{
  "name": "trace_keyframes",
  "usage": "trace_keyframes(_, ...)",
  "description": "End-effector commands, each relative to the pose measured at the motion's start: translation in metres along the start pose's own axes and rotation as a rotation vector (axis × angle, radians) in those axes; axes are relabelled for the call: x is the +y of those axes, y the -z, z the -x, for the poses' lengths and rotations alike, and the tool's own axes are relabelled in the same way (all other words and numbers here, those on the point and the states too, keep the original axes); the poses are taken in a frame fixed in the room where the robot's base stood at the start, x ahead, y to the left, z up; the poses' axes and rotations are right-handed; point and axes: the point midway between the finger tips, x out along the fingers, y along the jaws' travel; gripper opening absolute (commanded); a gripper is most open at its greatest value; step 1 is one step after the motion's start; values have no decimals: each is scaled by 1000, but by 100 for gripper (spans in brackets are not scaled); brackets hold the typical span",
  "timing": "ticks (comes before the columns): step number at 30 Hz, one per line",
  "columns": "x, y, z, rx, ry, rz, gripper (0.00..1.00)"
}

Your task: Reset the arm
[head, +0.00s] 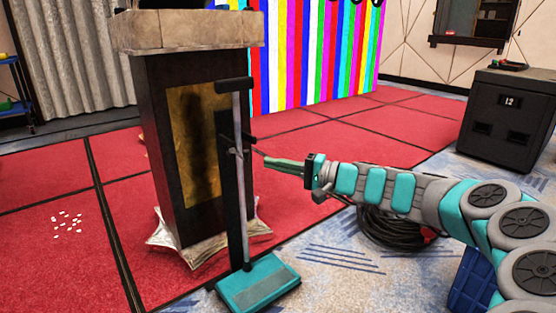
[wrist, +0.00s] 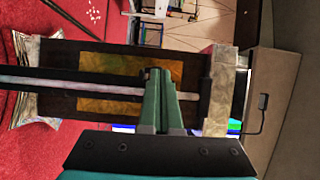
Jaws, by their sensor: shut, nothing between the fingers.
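My arm reaches in from the right in the head view. My gripper (head: 267,161) has green fingers that are closed together with nothing between them. Its tips point left, close to a tall pump-like stand (head: 239,205) with a teal base, a grey rod and a black top handle. In the wrist view, which is turned sideways, the shut fingers (wrist: 157,72) overlap the grey rod (wrist: 60,84). I cannot tell whether they touch it.
A dark podium (head: 165,150) with a stone-like top stands just behind the stand. A black cabinet (head: 505,130) is at the right, and a coiled dark cable (head: 392,230) lies below my arm. A striped colour screen (head: 315,50) is at the back. Red carpet is open at left.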

Motion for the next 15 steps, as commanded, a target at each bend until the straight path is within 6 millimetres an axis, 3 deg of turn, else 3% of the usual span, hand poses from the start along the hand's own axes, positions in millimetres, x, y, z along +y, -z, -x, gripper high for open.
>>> trace_keyframes(13, 0, -4, 0, -1, -2, 1, 0)
trace_keyframes(15, -2, -12, -1, -16, -11, 11, 0)
